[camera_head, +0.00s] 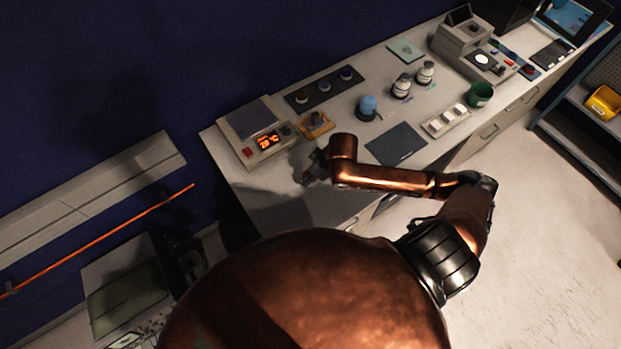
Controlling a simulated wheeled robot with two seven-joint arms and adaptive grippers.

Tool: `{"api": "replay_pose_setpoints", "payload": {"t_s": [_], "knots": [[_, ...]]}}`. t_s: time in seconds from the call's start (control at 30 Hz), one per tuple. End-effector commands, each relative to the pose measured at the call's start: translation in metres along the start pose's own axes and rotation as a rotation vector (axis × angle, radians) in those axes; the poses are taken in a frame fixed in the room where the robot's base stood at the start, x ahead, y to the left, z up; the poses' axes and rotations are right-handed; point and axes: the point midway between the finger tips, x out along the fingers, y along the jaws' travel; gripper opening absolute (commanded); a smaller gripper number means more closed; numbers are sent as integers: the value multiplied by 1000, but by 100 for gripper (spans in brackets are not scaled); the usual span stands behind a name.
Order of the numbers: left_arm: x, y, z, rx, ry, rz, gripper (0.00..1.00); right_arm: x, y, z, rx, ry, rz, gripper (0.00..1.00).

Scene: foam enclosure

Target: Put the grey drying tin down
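My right gripper (311,168) is small and dark in the head view, just left of my copper wrist. It is over the front left part of the grey bench (225,150), in front of an instrument with a lit orange display (266,140). The wrist partly covers the gripper. I cannot tell whether its fingers are open or shut, or whether they hold anything. I cannot make out the grey drying tin for certain. My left gripper is not in view.
An orange-brown block with a dark top (315,124) stands beside the instrument.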

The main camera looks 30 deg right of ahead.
Motion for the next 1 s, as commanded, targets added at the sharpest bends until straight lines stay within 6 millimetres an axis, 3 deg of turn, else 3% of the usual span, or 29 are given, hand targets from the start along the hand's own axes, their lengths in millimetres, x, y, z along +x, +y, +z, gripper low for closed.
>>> {"api": "replay_pose_setpoints", "payload": {"t_s": [0.4,0.73,0.77,1.0], "knots": [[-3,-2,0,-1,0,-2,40,38,6,11,-1,0,1,16],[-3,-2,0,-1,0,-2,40,40,5,12,-1,0,1,16],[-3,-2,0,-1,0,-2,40,40,5,12,-1,0,1,43],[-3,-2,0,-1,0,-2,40,40,5,12,-1,0,1,58]]}}
